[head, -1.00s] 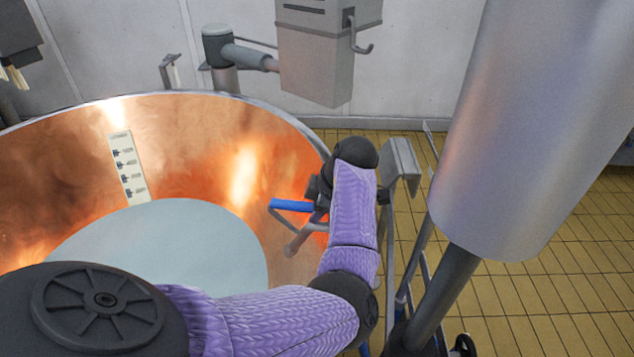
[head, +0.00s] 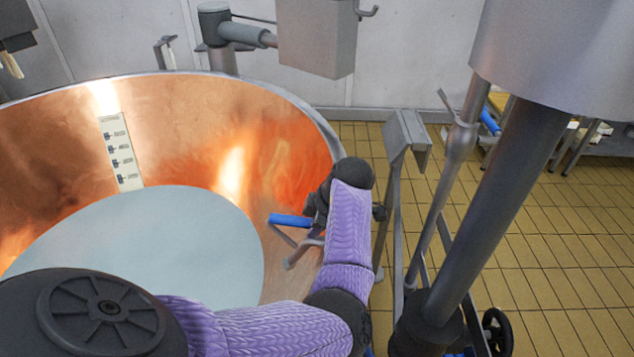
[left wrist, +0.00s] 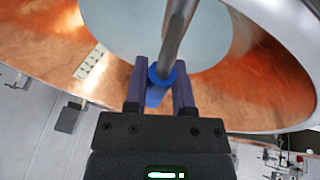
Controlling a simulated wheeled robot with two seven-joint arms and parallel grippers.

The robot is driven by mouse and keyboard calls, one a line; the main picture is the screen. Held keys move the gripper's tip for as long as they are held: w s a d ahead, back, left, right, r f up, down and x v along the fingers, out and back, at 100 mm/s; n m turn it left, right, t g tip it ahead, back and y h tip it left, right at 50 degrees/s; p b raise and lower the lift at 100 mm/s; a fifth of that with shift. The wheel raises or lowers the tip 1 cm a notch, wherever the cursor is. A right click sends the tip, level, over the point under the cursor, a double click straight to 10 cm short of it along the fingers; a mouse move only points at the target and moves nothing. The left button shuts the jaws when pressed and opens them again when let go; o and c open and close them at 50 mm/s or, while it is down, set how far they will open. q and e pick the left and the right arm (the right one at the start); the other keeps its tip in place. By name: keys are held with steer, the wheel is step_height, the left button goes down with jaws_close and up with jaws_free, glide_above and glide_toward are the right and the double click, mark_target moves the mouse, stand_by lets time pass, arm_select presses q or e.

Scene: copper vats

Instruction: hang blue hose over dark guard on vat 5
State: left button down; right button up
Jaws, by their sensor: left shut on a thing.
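The blue hose shows as a short blue piece (head: 290,220) with grey metal tube by it, at my left gripper (head: 313,212), over the copper vat's inner right side. In the left wrist view, the purple fingers of my left gripper (left wrist: 160,78) are shut on the blue piece (left wrist: 155,93), and a grey metal tube (left wrist: 176,35) runs up from it. The vat (head: 200,130) holds pale liquid (head: 150,235). I cannot make out which part is the dark guard. My right gripper is not in view.
A grey metal bracket (head: 408,128) on a post stands just right of the vat rim. A grey box (head: 316,40) hangs behind the vat. A bench (head: 605,140) stands at the far right.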

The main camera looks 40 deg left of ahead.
arm_select(q)
step_height(320, 180, down, 2)
steer(key=shift+f+b, duration=0.2)
steer(key=shift+b, duration=0.3)
steer(key=shift+f, duration=0.35)
steer(key=shift+c, duration=1.8)
jaws_free()
